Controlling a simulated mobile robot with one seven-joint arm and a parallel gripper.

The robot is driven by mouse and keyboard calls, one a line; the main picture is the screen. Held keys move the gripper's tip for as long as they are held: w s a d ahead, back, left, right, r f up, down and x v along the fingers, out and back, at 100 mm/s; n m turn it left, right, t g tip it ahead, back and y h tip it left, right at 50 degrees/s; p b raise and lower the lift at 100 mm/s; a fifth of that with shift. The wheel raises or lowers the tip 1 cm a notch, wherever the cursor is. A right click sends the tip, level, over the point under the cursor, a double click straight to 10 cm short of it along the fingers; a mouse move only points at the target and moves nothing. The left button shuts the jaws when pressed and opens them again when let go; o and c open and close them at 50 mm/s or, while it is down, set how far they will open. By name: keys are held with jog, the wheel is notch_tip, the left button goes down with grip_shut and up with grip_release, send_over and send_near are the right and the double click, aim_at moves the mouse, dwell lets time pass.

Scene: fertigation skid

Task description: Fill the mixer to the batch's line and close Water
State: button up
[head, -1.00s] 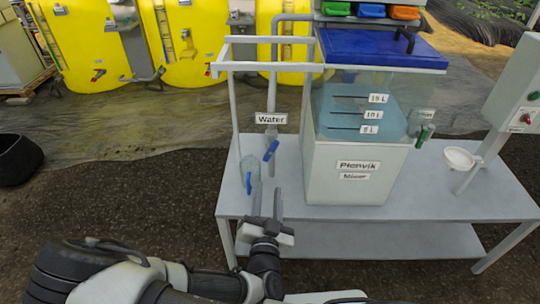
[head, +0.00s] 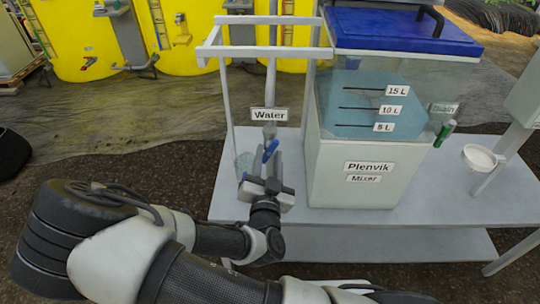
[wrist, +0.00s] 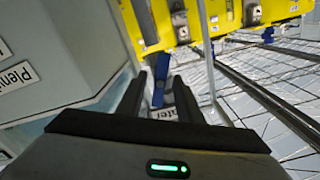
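The Plenvik mixer (head: 350,185) is a clear tank on a pale base, with lines at 5 L, 10 L and 15 L. Blue liquid (head: 350,122) stands in it, above the 5 L line; its exact level against the upper lines is hard to tell. The Water valve's blue handle (head: 270,150) hangs below the Water label (head: 269,114), left of the mixer. My gripper (head: 266,170) is just in front of this handle. In the wrist view, the blue handle (wrist: 158,88) shows between the open fingers, with gaps beside it.
The mixer stands on a grey bench (head: 430,200) with a pale frame (head: 260,50) around the Water pipe. A green-handled valve (head: 445,133) and a white bowl (head: 480,157) are to the right. Yellow tanks (head: 195,50) stand behind.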

jog(key=shift+c, duration=0.5)
jog(key=shift+s, duration=0.1)
grip_shut()
jog(key=shift+r+p, duration=0.15)
jog(key=shift+p, duration=0.35)
jog(key=m+p, duration=0.1)
jog(key=p, duration=0.2)
jog(key=shift+r+m, duration=0.2)
jog(key=shift+m, duration=0.2)
jog(key=m+p, duration=0.2)
jog(key=p, duration=0.1)
jog(key=shift+m, duration=0.3)
jog(key=m+p, duration=0.2)
jog(key=shift+f+m+p, duration=0.1)
jog(key=shift+m+p, duration=0.3)
jog(key=m+p, duration=0.3)
jog(key=m, duration=0.2)
jog(key=shift+f+m, duration=0.1)
jog(key=shift+m, duration=0.3)
